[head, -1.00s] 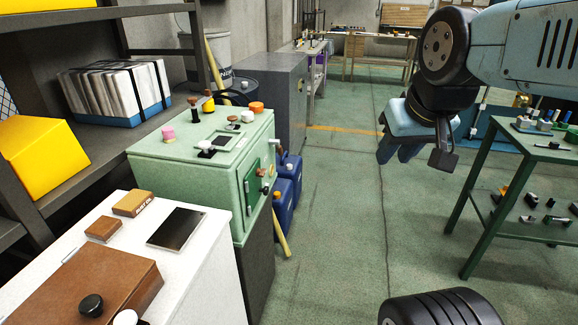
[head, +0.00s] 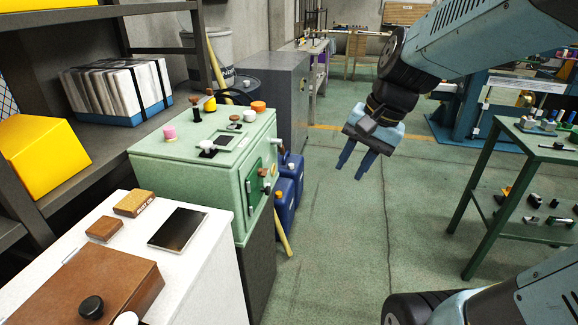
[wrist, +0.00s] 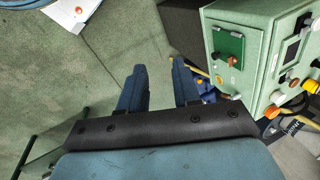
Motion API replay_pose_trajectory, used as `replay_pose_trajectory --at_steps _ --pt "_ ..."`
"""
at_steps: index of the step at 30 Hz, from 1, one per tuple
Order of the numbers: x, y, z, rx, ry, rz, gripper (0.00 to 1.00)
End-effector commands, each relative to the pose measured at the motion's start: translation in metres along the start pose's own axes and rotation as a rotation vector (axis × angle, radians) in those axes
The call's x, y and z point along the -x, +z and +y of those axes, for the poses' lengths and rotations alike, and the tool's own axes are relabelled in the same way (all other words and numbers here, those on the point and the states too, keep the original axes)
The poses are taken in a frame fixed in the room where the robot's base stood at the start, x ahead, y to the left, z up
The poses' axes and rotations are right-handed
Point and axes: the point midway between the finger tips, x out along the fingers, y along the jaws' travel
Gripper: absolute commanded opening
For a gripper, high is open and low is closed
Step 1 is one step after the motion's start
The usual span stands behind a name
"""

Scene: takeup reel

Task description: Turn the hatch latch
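A pale green cabinet (head: 200,170) stands at centre left in the head view. On its right-hand face is a small darker green hatch (head: 254,187), which also shows in the wrist view (wrist: 228,45). A brown-orange knob (head: 263,172) and a dark knob sit at the hatch; which one is the latch I cannot tell. In the wrist view an orange-brown knob (wrist: 232,60) is on the hatch's lower part. My gripper (head: 354,170) is in the air to the right of the cabinet, fingers pointing down, apart from the hatch. Its two blue fingers (wrist: 160,82) are spread with nothing between them.
Blue canisters (head: 288,190) and a yellow pole stand beside the cabinet on the floor. A grey cabinet (head: 278,95) is behind. A white cabinet with a brown case (head: 85,285) is in front at left. A green table (head: 535,150) stands right. The middle floor is clear.

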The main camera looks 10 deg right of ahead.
Motion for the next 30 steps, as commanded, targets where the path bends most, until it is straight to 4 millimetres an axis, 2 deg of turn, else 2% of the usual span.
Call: replay_pose_trajectory --at_steps 3,17,23,30 --pt "-0.022 -0.007 -0.015 -0.178 -0.03 -0.121 0.32" --pt "-0.098 -0.042 -0.073 -0.884 -0.096 -0.582 0.32" --pt "-0.13 -0.065 -0.093 -1.195 -0.098 -0.793 0.32" --pt "-0.169 -0.1 -0.111 -1.567 -0.084 -1.058 0.32"
